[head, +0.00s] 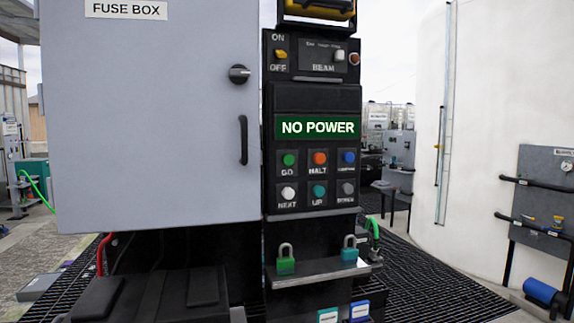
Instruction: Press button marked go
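The green button marked GO (288,160) is at the upper left of a button group on the black control panel (318,97). Beside it are an orange HALT button (320,158) and a blue button (349,157). Below are a white NEXT button (288,192), a teal UP button (319,190) and a grey button (348,188). A green display (317,127) above reads NO POWER. The yellow ON/OFF switch (280,54) is near the panel's top, its lever closer to OFF. Neither gripper shows in the head view.
A grey cabinet labelled FUSE BOX (150,130) stands left, door shut, with a black knob (239,74) and handle (243,140). A green padlock (286,262) and a teal padlock (349,250) are on the ledge below. Dark grating (435,285) lies right, before a white tank (480,120).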

